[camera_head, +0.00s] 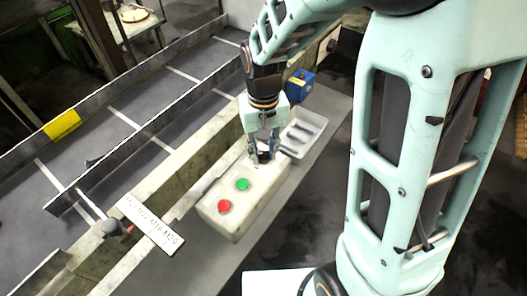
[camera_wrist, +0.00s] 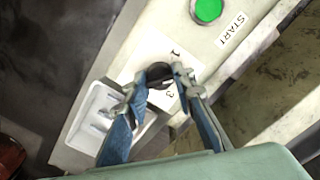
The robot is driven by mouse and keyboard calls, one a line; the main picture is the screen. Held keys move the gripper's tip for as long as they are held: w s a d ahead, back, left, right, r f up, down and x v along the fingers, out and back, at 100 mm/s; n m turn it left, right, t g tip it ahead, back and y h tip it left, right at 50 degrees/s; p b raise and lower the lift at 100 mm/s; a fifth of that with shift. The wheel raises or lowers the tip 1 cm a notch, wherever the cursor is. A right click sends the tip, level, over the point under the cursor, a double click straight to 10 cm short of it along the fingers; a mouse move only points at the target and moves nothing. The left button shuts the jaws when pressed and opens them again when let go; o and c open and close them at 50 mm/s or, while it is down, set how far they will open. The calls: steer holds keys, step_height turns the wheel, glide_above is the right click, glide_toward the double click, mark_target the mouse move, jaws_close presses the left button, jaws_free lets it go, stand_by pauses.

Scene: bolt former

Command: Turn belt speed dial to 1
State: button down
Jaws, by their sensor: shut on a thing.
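The belt speed dial (camera_wrist: 158,73) is a dark round knob on a white plate (camera_wrist: 136,62) with a 1 and a 3 visible in the wrist view. My gripper (camera_wrist: 160,84) is shut on the dial, with a finger at each side of it. The fingers hide part of the dial and plate, so I cannot tell where the dial points.
A green button (camera_head: 242,185) labelled START in the wrist view and a red button (camera_head: 224,206) sit on the same box. A white tray (camera_head: 303,131) and a blue container (camera_head: 300,83) stand close behind my gripper. The conveyor (camera_head: 120,125) runs along the left.

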mark_target(263, 153)
steer(key=n, duration=0.4)
steer(key=shift+n, duration=1.8)
steer(key=c, duration=1.6)
jaws_free()
steer(key=shift+r, duration=0.1)
step_height(263, 153, up, 12)
